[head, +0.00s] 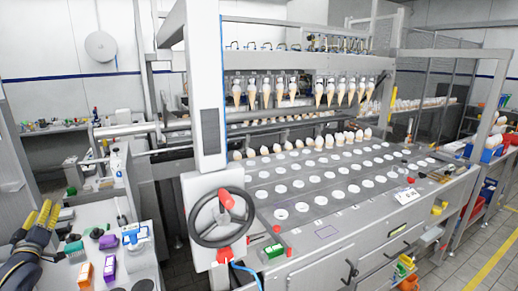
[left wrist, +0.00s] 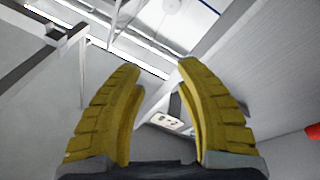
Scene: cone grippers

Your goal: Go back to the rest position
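My left gripper (head: 46,214) shows at the lower left edge of the head view, with its ridged yellow fingers pointing up. It is raised beside the small side table (head: 95,210). In the left wrist view the two fingers of the left gripper (left wrist: 159,68) stand apart with nothing between them, so it is open and empty. That camera looks up past the fingers at grey panels and the ceiling. My right gripper is in neither view.
A large machine with a holed grey top (head: 330,175) and hanging cones (head: 300,92) fills the middle. A black handwheel (head: 193,225) stands at its front left corner. Small items, including an orange box (head: 85,272) and a purple box (head: 109,268), lie near the left gripper.

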